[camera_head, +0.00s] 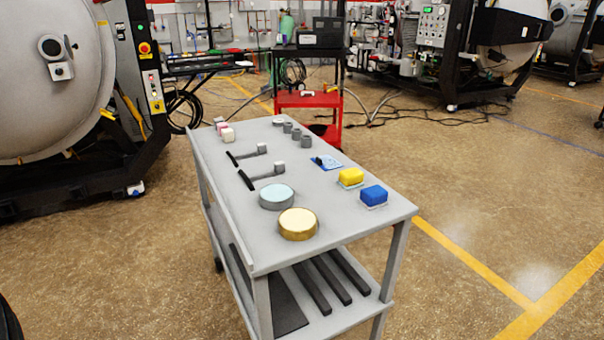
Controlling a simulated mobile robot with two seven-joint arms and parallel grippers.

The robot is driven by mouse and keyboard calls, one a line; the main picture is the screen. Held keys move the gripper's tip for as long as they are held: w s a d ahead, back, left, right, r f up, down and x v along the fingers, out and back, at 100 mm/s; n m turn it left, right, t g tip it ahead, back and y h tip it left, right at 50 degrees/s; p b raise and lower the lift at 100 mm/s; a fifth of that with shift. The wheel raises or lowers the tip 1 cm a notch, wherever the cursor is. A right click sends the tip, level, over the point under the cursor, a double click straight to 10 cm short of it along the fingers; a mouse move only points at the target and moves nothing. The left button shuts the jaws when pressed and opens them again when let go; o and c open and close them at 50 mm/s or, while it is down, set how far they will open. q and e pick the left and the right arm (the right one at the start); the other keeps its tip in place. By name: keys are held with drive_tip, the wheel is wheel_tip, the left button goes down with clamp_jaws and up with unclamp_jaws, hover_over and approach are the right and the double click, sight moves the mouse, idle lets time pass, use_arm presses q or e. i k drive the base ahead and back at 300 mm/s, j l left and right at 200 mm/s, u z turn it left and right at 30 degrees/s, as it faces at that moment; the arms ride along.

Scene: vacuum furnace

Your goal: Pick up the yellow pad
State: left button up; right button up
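The yellow pad (351,176) is a small block on the grey cart's top (340,215), near its right edge. It seems to rest on a thin pale base. A blue pad (374,195) of similar shape sits just in front of it, to the right, with a small gap between them. A flat light-blue item (327,163) with a dark piece on it lies behind the yellow pad. Neither of my grippers is in view.
A gold disc (298,224) and a grey disc with a pale blue top (276,197) stand left of the pads. Two dark-handled tools (262,176) and several small grey cylinders (297,134) lie farther back. A large furnace (50,80) stands at left. Floor right of the cart is clear.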

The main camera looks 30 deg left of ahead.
sight(349, 179)
drive_tip(key=i+l+u, duration=0.15)
drive_tip(key=u, duration=0.3)
drive_tip(key=i+l+u, duration=0.15)
drive_tip(key=u, duration=0.3)
drive_tip(key=i+l+u, duration=0.1)
drive_tip(key=u, duration=0.35)
drive_tip(key=l+u, duration=0.6)
drive_tip(key=u, duration=0.3)
